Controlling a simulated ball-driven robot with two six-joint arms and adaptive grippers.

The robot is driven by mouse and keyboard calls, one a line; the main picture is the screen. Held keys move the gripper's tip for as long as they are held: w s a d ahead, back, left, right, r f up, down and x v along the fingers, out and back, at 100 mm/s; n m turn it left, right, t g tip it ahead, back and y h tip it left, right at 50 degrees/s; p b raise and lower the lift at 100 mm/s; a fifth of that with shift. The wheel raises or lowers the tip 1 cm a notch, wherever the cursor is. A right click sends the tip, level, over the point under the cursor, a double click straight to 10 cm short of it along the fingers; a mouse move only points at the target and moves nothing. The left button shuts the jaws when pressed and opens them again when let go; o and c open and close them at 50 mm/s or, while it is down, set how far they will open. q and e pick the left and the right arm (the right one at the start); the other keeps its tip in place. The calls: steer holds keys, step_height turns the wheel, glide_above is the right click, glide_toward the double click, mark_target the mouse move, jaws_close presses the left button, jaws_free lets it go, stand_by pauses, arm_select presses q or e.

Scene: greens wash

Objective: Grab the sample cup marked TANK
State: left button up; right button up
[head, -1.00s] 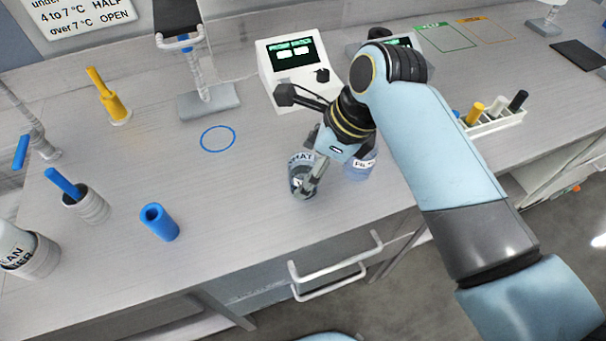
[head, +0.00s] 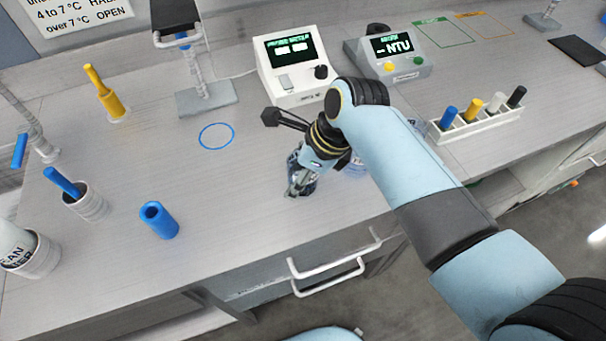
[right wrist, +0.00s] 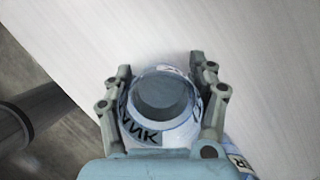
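The sample cup (right wrist: 165,128) is round and clear with a dark grey centre. In the right wrist view its partly hidden label ends in what looks like "NK". My right gripper (right wrist: 161,75) has its fingers on either side of this cup, close against its sides; I cannot tell if they press on it. In the head view the same cup (head: 294,164) stands near the counter's front edge, mostly hidden by my right gripper (head: 300,187). My left gripper is not in view.
A second cup (head: 355,169) stands just right of the gripper, mostly behind my arm; its label edge shows in the wrist view (right wrist: 240,161). A white meter (head: 292,68), a turbidity meter (head: 392,62) and a vial rack (head: 475,125) stand behind. The blue ring (head: 217,136) is empty.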

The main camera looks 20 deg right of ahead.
steer(key=c, duration=0.7)
steer(key=shift+r, duration=0.15)
steer(key=shift+c, duration=0.2)
